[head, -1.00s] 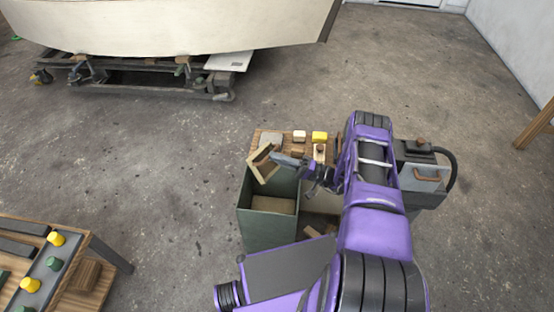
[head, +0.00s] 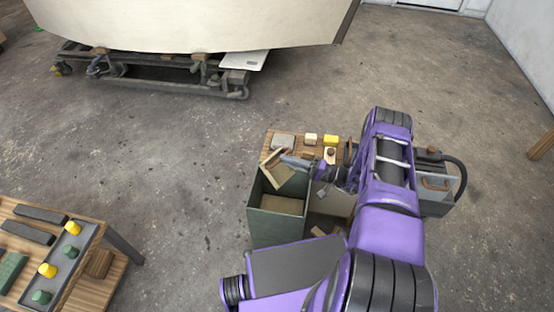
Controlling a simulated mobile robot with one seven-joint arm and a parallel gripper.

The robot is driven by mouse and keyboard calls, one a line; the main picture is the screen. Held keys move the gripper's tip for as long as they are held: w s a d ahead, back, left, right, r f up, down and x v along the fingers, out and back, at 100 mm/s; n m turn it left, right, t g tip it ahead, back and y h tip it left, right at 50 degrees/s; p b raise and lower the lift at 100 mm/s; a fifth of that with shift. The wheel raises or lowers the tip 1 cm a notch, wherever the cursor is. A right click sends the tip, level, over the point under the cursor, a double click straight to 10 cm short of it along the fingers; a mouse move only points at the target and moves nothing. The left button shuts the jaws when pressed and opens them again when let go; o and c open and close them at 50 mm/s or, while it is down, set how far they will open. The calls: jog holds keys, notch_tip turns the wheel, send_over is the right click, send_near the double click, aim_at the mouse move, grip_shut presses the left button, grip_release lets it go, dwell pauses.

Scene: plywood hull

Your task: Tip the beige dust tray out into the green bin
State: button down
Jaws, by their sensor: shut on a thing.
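The green bin (head: 278,226) stands open-topped on the floor at the middle of the head view, with a tan-brown surface inside it. The beige dust tray (head: 272,165) is tilted steeply over the bin's far-left rim. My gripper (head: 292,164) is shut on the tray's edge, reaching in from the right above the bin. Dust is too small to make out. Part of the tray's inside and the exact grip are hard to see.
A small wooden bench (head: 268,148) with yellow and pale blocks stands right behind the bin. A grey machine (head: 436,180) stands to the right. A wooden table (head: 50,250) with pegs is at lower left. The boat hull (head: 190,25) rests on a trolley behind. Open floor lies between.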

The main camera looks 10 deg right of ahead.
notch_tip(320, 180, up, 8)
jog(key=m+g+h+p, duration=0.3)
jog(key=g+h+p, duration=0.1)
jog(key=h+p, duration=0.1)
jog(key=shift+g+h, duration=0.4)
jog(key=shift+h, duration=0.4)
jog(key=shift+r, duration=0.1)
